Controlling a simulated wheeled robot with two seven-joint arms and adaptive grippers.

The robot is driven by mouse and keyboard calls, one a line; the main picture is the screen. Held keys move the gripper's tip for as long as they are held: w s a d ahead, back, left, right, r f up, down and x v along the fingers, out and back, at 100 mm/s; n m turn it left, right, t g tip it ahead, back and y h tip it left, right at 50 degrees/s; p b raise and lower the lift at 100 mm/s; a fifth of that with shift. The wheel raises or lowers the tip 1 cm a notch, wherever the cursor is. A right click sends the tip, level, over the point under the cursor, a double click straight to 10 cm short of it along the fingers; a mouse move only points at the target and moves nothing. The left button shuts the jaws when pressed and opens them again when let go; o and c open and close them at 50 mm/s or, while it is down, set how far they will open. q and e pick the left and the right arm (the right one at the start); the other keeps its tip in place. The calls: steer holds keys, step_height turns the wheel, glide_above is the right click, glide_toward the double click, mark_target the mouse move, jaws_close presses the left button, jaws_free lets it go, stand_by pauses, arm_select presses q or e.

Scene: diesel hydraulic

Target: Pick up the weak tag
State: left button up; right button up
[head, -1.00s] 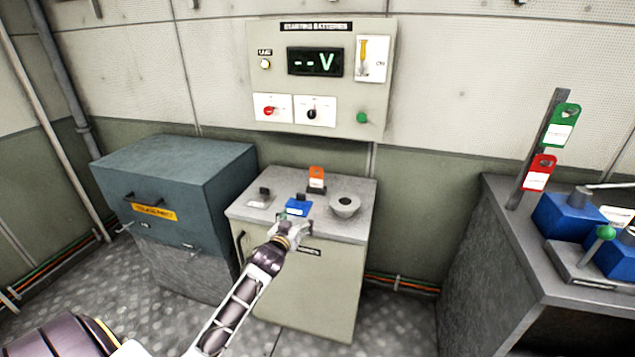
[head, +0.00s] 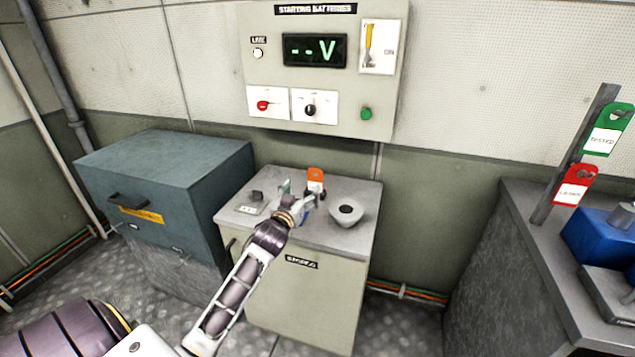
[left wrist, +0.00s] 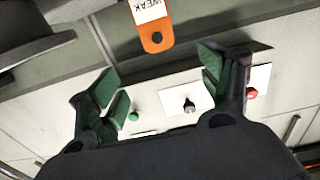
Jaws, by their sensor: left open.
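The weak tag (head: 316,179) is orange with a white label and stands upright in a dark holder at the back of the grey cabinet top. In the left wrist view the tag (left wrist: 153,32) shows upside down at the top, with the word WEAK partly cut off. My left gripper (head: 301,194) is just in front of the tag in the head view, and its hand covers the blue item there. In the left wrist view its two green-padded fingers (left wrist: 163,82) are spread, with nothing between them. My right gripper is not in view.
A grey cup (head: 346,213) stands right of the gripper on the cabinet top (head: 290,238). A small dark-knobbed item (head: 254,202) is on the left. The battery panel (head: 322,75) hangs behind. A teal box (head: 165,180) stands to the left.

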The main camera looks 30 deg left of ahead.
arm_select(q)
steer(key=shift+r, duration=0.1)
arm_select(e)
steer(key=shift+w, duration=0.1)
arm_select(q)
steer(key=shift+w, duration=0.15)
glide_toward(315, 171)
steer(key=shift+w, duration=1.6)
steer(key=shift+w+a+r+b, duration=0.1)
steer(key=shift+w+a+b, duration=0.25)
steer(key=shift+w+a, duration=0.25)
steer(key=shift+w, duration=0.15)
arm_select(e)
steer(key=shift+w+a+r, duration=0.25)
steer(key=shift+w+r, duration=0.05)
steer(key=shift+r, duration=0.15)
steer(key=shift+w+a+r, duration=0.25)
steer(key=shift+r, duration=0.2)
arm_select(q)
steer(key=shift+w+a, duration=0.1)
